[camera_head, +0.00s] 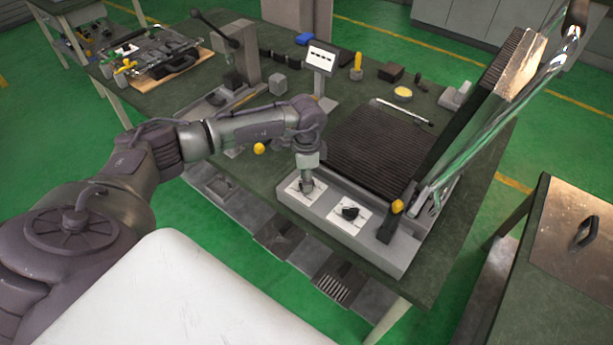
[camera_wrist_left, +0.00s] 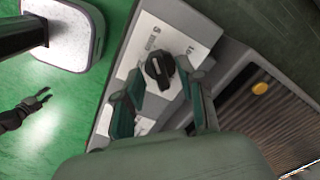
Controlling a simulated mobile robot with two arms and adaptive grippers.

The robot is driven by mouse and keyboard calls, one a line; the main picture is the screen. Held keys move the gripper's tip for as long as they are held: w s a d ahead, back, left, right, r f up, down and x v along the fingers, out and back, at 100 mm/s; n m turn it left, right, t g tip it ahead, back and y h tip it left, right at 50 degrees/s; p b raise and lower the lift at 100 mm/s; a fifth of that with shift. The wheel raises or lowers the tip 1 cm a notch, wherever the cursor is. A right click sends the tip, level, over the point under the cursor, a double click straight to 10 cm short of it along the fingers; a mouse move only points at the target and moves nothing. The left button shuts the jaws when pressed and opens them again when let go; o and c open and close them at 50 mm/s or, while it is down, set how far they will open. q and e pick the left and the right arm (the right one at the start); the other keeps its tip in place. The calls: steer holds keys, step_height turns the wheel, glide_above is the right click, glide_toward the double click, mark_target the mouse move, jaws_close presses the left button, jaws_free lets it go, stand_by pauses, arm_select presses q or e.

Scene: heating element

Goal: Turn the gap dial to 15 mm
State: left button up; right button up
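In the head view two black dials sit on white plates on the front face of the grey heating unit (camera_head: 330,205). The left dial (camera_head: 307,187) is right under my left gripper (camera_head: 306,180), which points down at it. The right dial (camera_head: 350,212) is free. I cannot tell from the labels which is the gap dial. In the left wrist view a black dial (camera_wrist_left: 160,70) lies between the fingertips of my left gripper (camera_wrist_left: 162,78). The fingers are apart, one on each side; contact is unclear. My right gripper (camera_wrist_left: 42,98) shows small there, fingers spread, over the floor.
A ribbed dark plate (camera_head: 375,150) lies behind the dials, with a raised lid (camera_head: 490,85) at its right. An orange knob (camera_head: 397,206) sits by the right dial. A small display (camera_head: 321,57) stands behind. Tools and blocks lie on the green table (camera_head: 330,100).

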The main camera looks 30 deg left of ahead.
arm_select(q)
steer(key=shift+f, duration=0.35)
jaws_close()
